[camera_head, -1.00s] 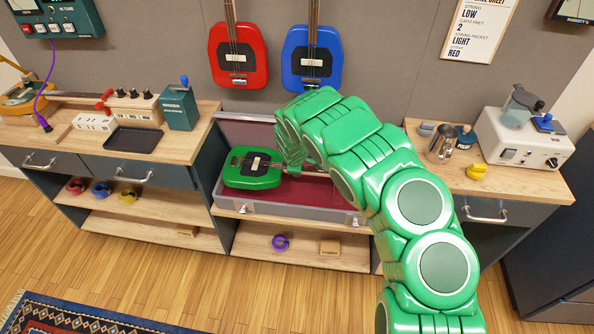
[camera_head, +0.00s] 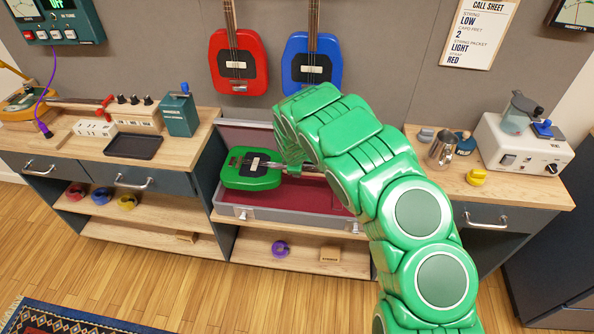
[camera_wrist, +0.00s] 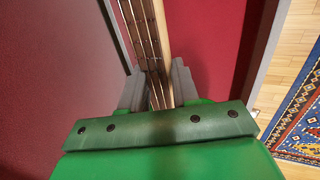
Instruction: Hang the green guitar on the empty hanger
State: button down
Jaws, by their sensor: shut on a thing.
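My gripper (camera_wrist: 157,88) is shut on the guitar's neck (camera_wrist: 142,35), one finger on each side. In the head view my green arm hides most of the gripper and part of the neck. A red guitar (camera_head: 238,62) and a blue guitar (camera_head: 311,64) hang on the grey wall above the case. No empty hanger can be made out; my arm covers some of the wall to the right.
A bench with a black tray (camera_head: 133,146) and a teal box (camera_head: 179,114) stands left of the case. A right bench holds a metal jug (camera_head: 441,150), a yellow item (camera_head: 477,177) and a white machine (camera_head: 525,148). The wall right of the blue guitar looks clear up to the call sheet (camera_head: 473,32).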

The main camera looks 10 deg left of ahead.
jog(key=shift+r, duration=0.1)
jog(key=s, duration=0.8)
dwell(1.3)
jog(key=shift+s, duration=0.15)
